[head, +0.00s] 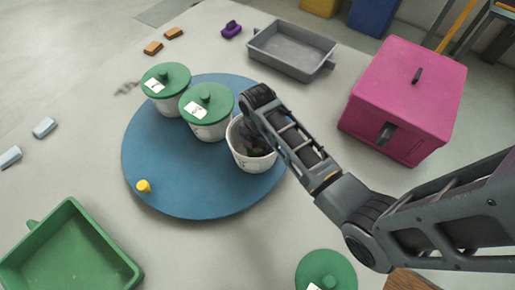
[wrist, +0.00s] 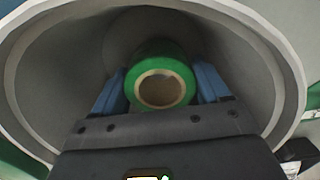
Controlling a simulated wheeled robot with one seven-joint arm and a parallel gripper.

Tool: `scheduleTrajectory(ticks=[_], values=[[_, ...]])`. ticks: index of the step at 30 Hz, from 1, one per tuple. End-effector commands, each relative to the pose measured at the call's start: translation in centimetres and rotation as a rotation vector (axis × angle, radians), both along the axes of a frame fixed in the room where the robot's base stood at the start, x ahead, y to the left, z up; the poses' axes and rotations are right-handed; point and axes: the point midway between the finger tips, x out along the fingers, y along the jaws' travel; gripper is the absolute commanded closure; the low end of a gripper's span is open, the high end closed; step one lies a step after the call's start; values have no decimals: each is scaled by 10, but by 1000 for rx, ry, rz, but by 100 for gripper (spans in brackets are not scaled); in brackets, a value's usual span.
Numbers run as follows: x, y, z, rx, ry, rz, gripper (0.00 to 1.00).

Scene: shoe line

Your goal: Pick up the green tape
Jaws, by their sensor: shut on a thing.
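The green tape (wrist: 160,82) shows in the wrist view as a green roll with a tan core, inside a white bucket (wrist: 290,75). My gripper (wrist: 162,88) is shut on the tape, with a blue finger on each side of it. In the head view my gripper reaches down into the open white bucket (head: 249,163), the rightmost of three on a round blue board (head: 185,200). The tape is hidden in the head view by my arm and the bucket.
Two buckets with green lids (head: 166,78) (head: 206,102) stand left of the open one. A loose green lid (head: 326,272) lies at the front. A yellow knob (head: 143,186) is on the board. A grey tray (head: 291,50), pink box (head: 403,95) and green tray (head: 68,255) stand around.

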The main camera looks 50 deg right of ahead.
Motion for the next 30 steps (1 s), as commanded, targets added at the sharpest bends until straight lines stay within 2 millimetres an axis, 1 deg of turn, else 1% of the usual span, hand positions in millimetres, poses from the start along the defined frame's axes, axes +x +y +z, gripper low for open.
scheduleTrajectory(ticks=[1,6,9,12,15,23,30], values=[[1,0,9,-1,-4,0,57],[1,-1,43,-2,-5,-1,57],[1,-1,61,-1,-4,-1,57],[1,0,75,-1,-4,0,57],[1,0,84,0,-2,0,57],[0,0,99,0,-1,0,57],[0,0,116,0,-1,0,57]])
